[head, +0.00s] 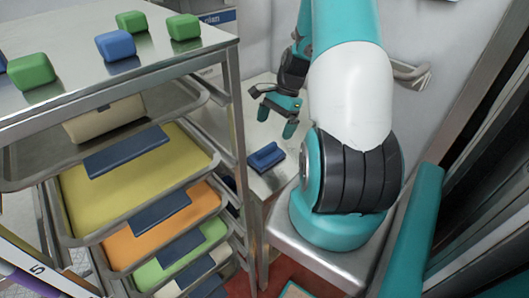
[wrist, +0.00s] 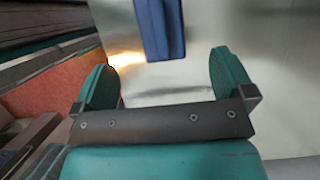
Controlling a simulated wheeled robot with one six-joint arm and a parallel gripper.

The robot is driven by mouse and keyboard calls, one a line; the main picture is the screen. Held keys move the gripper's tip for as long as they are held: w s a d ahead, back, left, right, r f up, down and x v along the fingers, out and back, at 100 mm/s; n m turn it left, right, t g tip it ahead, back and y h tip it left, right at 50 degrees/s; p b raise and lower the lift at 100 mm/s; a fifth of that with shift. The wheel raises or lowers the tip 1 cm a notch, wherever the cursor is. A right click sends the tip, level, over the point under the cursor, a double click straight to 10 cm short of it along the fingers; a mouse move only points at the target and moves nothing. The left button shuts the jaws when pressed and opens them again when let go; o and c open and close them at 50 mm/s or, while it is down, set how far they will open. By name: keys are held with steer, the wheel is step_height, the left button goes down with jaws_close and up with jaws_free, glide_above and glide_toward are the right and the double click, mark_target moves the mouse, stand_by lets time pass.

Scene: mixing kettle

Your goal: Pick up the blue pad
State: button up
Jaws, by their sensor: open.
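The blue pad (head: 265,157) lies on a small metal table behind the rack in the head view. It has a raised ridge on a flat base. In the wrist view a blue object that looks like this pad (wrist: 160,28) shows at the top edge, partly cut off. It lies ahead of the fingertips and roughly between their lines. My gripper (head: 278,118) is open and empty, above and a little beyond the pad in the head view. Its two teal fingers also show spread apart in the wrist view (wrist: 164,72), with nothing between them.
A metal rack (head: 232,85) with coloured trays stands at the left. Green blocks (head: 130,21) and a blue block (head: 116,45) sit on its top. The metal table (head: 262,84) stands against the wall, largely bare around the pad. A wall handle (head: 411,74) is at the right.

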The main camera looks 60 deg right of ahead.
mark_target(267, 147)
steer(key=x, duration=0.4)
steer(key=shift+a+f+p, duration=0.15)
steer(key=shift+f+p, duration=0.2)
steer(key=shift+p, duration=0.05)
steer(key=shift+p+x, duration=1.15)
steer(key=shift+x, duration=1.5)
steer(key=shift+a, duration=0.1)
steer(key=shift+c, duration=0.5)
steer(key=c, duration=1.1)
steer(key=shift+o, duration=0.2)
steer(key=shift+r, duration=0.1)
step_height(267, 147, up, 20)
steer(key=b, duration=0.2)
steer(key=shift+b, duration=0.4)
